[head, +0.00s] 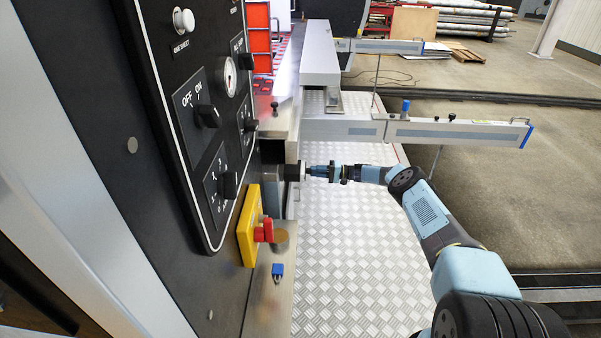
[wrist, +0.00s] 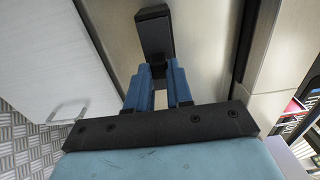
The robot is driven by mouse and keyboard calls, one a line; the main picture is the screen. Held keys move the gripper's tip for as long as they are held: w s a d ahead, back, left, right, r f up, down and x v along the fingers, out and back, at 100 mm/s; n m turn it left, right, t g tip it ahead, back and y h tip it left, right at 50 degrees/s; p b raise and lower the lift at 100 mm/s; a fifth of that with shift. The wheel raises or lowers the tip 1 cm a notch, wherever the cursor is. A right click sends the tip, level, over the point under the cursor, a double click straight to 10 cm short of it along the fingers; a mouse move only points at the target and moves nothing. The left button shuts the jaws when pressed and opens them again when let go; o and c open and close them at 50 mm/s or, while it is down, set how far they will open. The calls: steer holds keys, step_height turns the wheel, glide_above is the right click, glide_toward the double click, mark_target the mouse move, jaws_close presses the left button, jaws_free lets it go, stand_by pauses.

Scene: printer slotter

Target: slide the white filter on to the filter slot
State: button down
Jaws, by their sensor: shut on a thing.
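My gripper (head: 309,171) reaches left to the side of the machine and is shut on a small piece, the filter. In the head view its pale part (head: 303,171) shows at the fingertips, touching or just in front of a dark round end (head: 292,172). In the wrist view my blue fingers (wrist: 160,88) stand close together, and a dark block (wrist: 154,35) lies just beyond their tips. I cannot tell whether this block is part of the filter or of the slot. A dark opening (head: 272,150) shows in the machine side just above. The slot's inside is hidden.
The black control panel (head: 205,110) with knobs stands at left. A metal rail (head: 430,132) crosses behind my arm. The checkered floor plate (head: 350,255) is clear.

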steer(key=shift+a, duration=1)
stand_by(0.6)
steer(key=c, duration=0.9)
jaws_free()
